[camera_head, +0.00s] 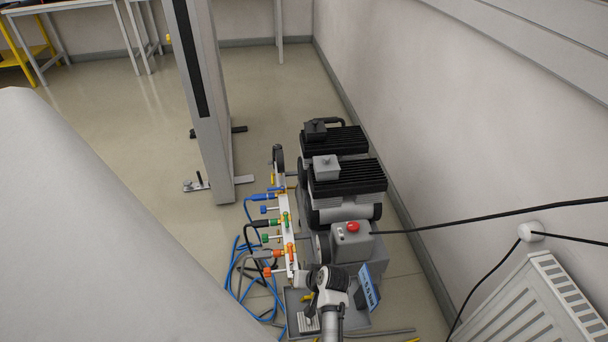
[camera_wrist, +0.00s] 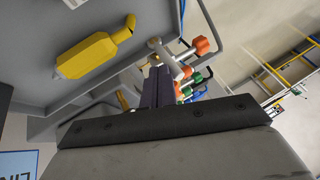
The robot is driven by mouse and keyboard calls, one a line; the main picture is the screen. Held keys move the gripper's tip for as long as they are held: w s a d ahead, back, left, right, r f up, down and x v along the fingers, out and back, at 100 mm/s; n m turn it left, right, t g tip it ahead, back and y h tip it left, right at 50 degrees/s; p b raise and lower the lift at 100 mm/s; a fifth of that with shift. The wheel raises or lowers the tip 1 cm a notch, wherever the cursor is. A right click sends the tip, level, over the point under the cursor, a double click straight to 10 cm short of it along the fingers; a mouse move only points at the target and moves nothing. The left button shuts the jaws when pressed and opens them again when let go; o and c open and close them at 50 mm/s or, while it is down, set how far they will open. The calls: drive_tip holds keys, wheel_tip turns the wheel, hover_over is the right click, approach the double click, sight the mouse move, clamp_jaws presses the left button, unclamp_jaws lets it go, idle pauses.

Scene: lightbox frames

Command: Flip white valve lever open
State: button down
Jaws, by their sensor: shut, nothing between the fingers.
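A white manifold bar (camera_head: 286,232) with blue, green and orange valve handles stands left of the compressor in the head view. I cannot make out a white lever for certain in either view. In the wrist view, orange knobs (camera_wrist: 202,46) and green knobs sit on pale valve bodies just beyond my gripper (camera_wrist: 158,76). Its dark fingers are shut with nothing between them. Their tips overlap a small brass-coloured fitting and a pale valve part; I cannot tell whether they touch. In the head view, my arm's end is at the manifold's near end, fingers hard to see.
A grey compressor (camera_head: 345,185) with a red button stands beside the manifold. Blue hoses (camera_head: 240,270) lie on the floor to the left. A yellow part (camera_wrist: 88,56) lies on a grey surface in the wrist view. A radiator (camera_head: 540,305) is at the right wall.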

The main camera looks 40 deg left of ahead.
drive_tip(key=shift+s+r, duration=0.1)
drive_tip(key=t+h+p, duration=0.1)
drive_tip(key=s+a+p, duration=0.1)
drive_tip(key=shift+s+a+r+n+t+h+p, duration=0.2)
drive_tip(key=shift+s+r+n+t+h+p, duration=0.1)
drive_tip(key=shift+n+t+h+p, duration=0.1)
drive_tip(key=shift+s+a+f+n+t+h+p, duration=0.1)
drive_tip(key=shift+s+a+n+t+h+p, duration=0.25)
drive_tip(key=shift+s+t+h, duration=0.2)
drive_tip(key=shift+s+a+f+n+t+h+b, duration=0.15)
drive_tip(key=shift+s+a+f+t+h, duration=0.15)
drive_tip(key=shift+t, duration=0.3)
drive_tip(key=shift+s+a+f+n+t+h+b, duration=0.1)
drive_tip(key=shift+s+a+t+h+b, duration=0.1)
drive_tip(key=shift+a+t+h, duration=0.25)
drive_tip(key=s+a+f+n+t+h+b, duration=0.2)
drive_tip(key=t+b, duration=0.4)
drive_tip(key=b, duration=0.3)
wheel_tip(320, 180, down, 2)
drive_tip(key=shift+s+a+f+n+t+h, duration=0.25)
drive_tip(key=shift+s+h, duration=0.45)
drive_tip(key=shift+h, duration=0.4)
drive_tip(key=shift+b, duration=0.3)
drive_tip(key=shift+s+a, duration=0.1)
drive_tip(key=shift+s, duration=0.05)
